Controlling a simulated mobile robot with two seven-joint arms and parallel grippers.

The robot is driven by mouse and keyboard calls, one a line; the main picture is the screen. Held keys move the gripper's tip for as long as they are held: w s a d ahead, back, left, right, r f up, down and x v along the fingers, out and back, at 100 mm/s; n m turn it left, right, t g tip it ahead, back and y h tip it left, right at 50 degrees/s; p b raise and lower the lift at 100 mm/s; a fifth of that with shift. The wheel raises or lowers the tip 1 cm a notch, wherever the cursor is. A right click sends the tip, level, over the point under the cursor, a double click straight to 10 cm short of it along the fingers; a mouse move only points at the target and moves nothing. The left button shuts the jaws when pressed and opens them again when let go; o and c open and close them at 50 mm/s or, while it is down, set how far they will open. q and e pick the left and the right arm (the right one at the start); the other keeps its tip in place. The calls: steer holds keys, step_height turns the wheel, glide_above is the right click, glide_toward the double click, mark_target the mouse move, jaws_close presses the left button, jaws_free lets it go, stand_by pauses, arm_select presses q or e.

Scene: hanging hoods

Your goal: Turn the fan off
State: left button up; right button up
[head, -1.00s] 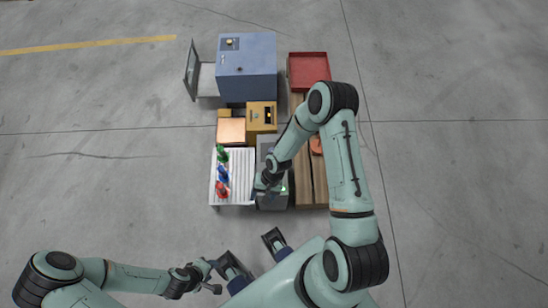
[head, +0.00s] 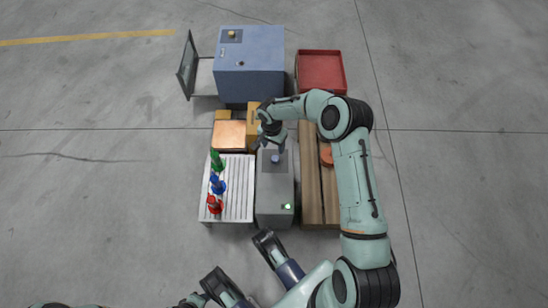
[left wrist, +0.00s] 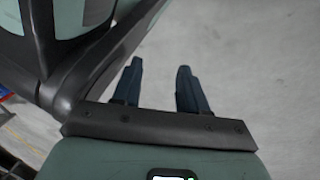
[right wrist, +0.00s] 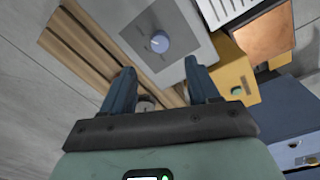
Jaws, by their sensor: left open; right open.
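A grey box (head: 275,190) stands in the middle of the group, with a blue-grey round knob (head: 276,158) on a dark square at its far part and a lit green spot (head: 287,206) at its near end. No separate fan is recognisable. My right gripper (head: 274,146) is over the far part of the box, close to the knob. In the right wrist view its open fingers (right wrist: 160,68) are empty, and the knob (right wrist: 160,42) shows beyond them, apparently not touched. My left gripper (left wrist: 160,72) is open and empty over bare floor.
A white slatted rack (head: 238,190) with red, blue and green bottle-like items is left of the box. Wooden planks (head: 311,185) are right of it. A yellow box (head: 253,120), a blue cabinet (head: 250,65) with an open door and a red tray (head: 320,72) stand farther back.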

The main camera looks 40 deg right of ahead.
mark_target(275, 159)
step_height(275, 159, down, 8)
steer(key=shift+s+d+f+b, duration=0.1)
steer(key=shift+s+f+b, duration=0.1)
steer(key=shift+b, duration=0.9)
arm_select(q)
steer(key=s+f+g, duration=0.2)
steer(key=s+f, duration=0.1)
steer(key=s, duration=0.2)
steer(key=shift+s+a, duration=0.3)
arm_select(e)
steer(key=shift+f, duration=0.65)
steer(key=c, duration=1)
